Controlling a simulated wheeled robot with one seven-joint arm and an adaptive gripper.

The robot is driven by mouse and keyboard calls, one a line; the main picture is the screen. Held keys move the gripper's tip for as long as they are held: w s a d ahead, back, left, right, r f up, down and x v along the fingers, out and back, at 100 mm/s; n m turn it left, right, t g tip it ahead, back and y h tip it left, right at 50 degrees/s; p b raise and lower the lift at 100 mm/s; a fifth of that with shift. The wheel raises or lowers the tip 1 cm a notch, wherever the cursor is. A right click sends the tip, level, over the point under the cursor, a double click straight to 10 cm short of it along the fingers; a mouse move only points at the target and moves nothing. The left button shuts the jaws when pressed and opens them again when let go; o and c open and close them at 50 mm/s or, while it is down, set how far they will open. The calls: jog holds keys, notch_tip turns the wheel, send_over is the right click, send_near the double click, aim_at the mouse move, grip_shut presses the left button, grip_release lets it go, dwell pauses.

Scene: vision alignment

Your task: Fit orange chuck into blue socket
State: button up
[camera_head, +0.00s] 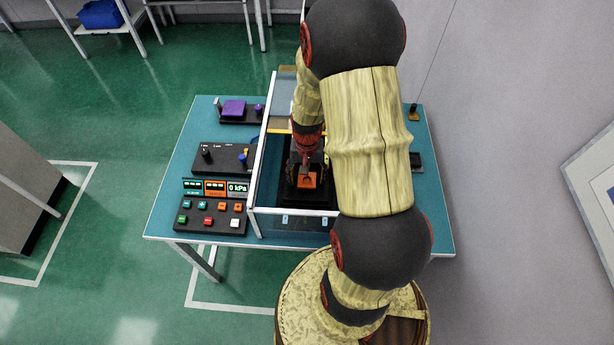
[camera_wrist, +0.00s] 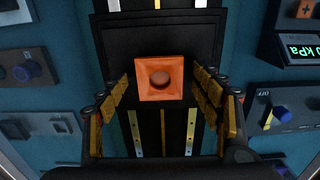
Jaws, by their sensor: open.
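The orange chuck (camera_head: 308,181) is a square block inside the clear-walled enclosure on the table. In the wrist view the orange chuck (camera_wrist: 174,92) shows a dark round recess in its middle and sits on a black fixture. My gripper (camera_head: 306,170) is inside the enclosure over the chuck. In the wrist view its yellow-padded fingers (camera_wrist: 161,84) stand apart on the left and right of the chuck, with dark gaps showing on both sides. I cannot make out a blue socket in either view; my arm hides part of the enclosure.
The enclosure has a pale frame (camera_head: 293,212) close around my gripper. Left of it on the teal table (camera_head: 165,209) are a button panel (camera_head: 211,217), a kPa display (camera_head: 237,188), a knob box (camera_head: 222,157) and a purple block (camera_head: 234,108).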

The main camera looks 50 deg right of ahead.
aim_at(307, 182)
notch_tip(307, 182, up, 12)
dwell(0.5)
dwell(0.6)
jog(key=s+a+r+n+t+b, duration=0.1)
jog(key=s+a+r+n+t, duration=0.1)
jog(key=a+r+n, duration=0.3)
jog(key=s+a+r+n+t+b, duration=0.2)
jog(key=s+a+r+n, duration=0.3)
jog(key=a+r, duration=0.7)
jog(key=a+t, duration=0.1)
jog(key=a, duration=0.4)
jog(key=shift+s+a+r+t, duration=0.2)
jog(key=shift+a+r+t, duration=0.1)
jog(key=shift+a+r, duration=0.1)
jog(key=shift+c, duration=0.3)
